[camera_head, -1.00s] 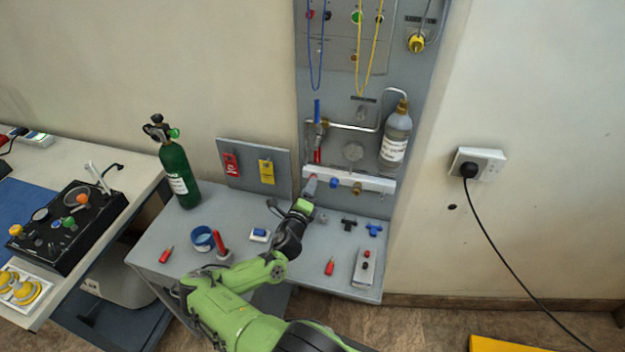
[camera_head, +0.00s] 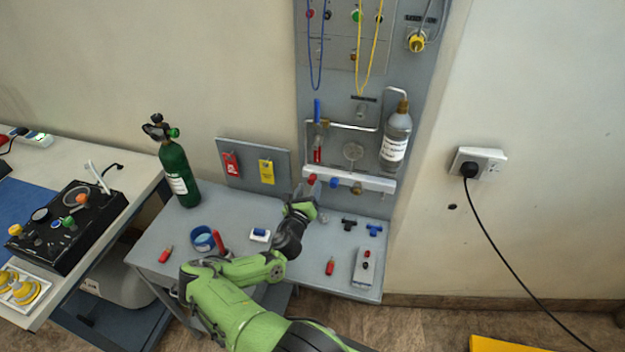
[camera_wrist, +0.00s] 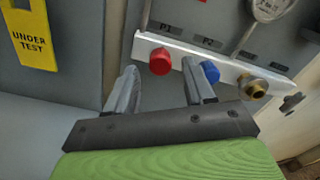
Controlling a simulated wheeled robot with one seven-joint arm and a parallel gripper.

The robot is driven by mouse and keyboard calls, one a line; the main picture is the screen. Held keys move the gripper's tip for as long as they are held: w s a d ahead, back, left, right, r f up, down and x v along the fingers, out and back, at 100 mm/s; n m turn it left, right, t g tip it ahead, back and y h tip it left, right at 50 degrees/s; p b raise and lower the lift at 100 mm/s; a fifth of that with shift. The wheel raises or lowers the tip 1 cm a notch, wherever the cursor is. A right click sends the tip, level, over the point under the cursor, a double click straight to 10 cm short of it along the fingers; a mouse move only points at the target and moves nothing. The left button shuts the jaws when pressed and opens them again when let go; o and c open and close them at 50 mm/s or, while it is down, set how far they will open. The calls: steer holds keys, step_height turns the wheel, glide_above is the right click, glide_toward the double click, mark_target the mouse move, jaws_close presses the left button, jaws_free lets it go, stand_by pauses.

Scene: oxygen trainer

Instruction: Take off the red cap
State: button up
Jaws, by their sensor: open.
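The red cap (camera_head: 312,180) is on the left end of the white manifold bar on the back panel. In the wrist view the red cap (camera_wrist: 160,61) sits on the bar below the label P1, beyond and between my two finger ends. My gripper (camera_head: 304,193) is just below the cap in the head view. Its fingers also show in the wrist view (camera_wrist: 163,82), open and empty, with a gap between them and the cap. A blue cap (camera_wrist: 208,72) is to the right of the red one, close beyond the right finger.
A brass fitting (camera_wrist: 254,88) is on the bar right of the blue cap. A yellow tag (camera_head: 266,172) hangs on a small board to the left. A green cylinder (camera_head: 176,172) stands on the grey bench, with a blue tape roll (camera_head: 203,239) and small loose parts.

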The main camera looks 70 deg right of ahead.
steer(key=m, duration=0.5)
steer(key=shift+m, duration=0.4)
steer(key=shift+m, duration=0.6)
steer(key=shift+d+b, duration=0.1)
steer(key=shift+b, duration=0.2)
steer(key=shift+w+d+b, duration=0.2)
steer(key=shift+d+b, duration=0.2)
steer(key=shift+d, duration=0.7)
